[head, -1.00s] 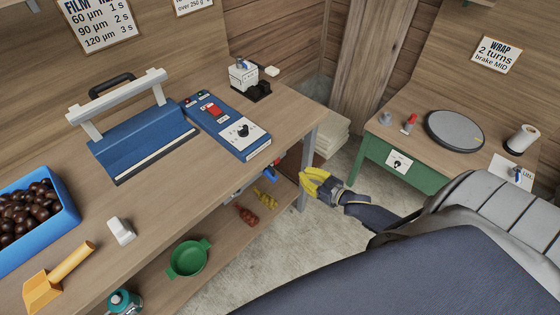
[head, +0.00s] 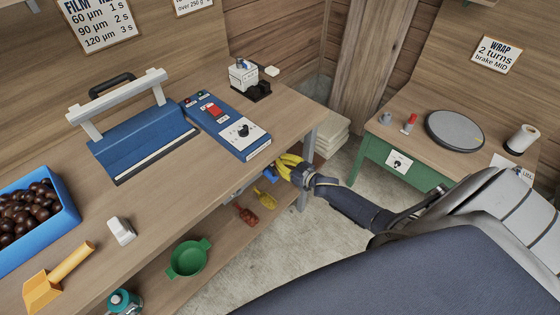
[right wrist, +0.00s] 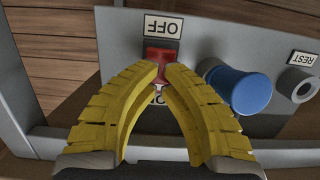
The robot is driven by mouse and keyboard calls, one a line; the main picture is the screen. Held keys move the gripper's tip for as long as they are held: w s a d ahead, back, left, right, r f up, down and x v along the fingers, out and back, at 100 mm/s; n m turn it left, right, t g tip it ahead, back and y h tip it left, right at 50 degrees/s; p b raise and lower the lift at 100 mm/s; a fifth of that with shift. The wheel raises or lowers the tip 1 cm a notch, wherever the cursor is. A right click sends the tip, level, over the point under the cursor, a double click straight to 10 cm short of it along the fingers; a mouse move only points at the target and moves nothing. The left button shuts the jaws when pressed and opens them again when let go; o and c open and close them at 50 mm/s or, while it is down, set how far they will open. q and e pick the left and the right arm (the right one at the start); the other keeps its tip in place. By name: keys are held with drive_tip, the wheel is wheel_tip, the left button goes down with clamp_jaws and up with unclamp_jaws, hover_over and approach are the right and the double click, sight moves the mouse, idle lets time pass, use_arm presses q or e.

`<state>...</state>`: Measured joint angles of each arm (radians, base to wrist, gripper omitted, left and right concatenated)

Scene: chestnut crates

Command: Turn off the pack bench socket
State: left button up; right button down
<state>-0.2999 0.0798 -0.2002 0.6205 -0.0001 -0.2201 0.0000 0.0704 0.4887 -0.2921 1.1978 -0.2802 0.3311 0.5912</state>
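The bench socket panel is under the right end of the near bench, mostly hidden behind my right gripper in the head view. In the right wrist view the grey panel (right wrist: 115,45) appears upside down. Its red switch (right wrist: 161,58) sits between an OFF label (right wrist: 163,27) and a partly covered ON label. A blue plug (right wrist: 240,90) is beside the switch. My right gripper (head: 280,166) also shows in the right wrist view (right wrist: 163,76). Its yellow fingers are drawn together, tips over the switch; contact is unclear. My left gripper is out of view.
A REST holder (right wrist: 300,84) is beside the plug. The bench top (head: 190,185) overhangs the panel. The lower shelf (head: 225,235) holds a green pan (head: 187,259) and red and yellow items. A green bench (head: 371,150) stands right, with clear floor between.

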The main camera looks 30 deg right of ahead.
drive_tip(key=shift+w+a, duration=0.1)
drive_tip(key=shift+w, duration=0.15)
drive_tip(key=shift+w+f, duration=0.1)
drive_tip(key=shift+w, duration=0.05)
drive_tip(key=shift+w+f+t, duration=0.15)
drive_tip(key=shift+w+t, duration=0.1)
drive_tip(key=shift+t, duration=0.55)
drive_tip(key=shift+w+a, duration=0.15)
drive_tip(key=shift+a, duration=0.1)
idle(1.2)
drive_tip(key=shift+f, duration=0.1)
drive_tip(key=v, duration=1.4)
drive_tip(key=shift+d+f, duration=0.35)
drive_tip(key=shift+f, duration=0.05)
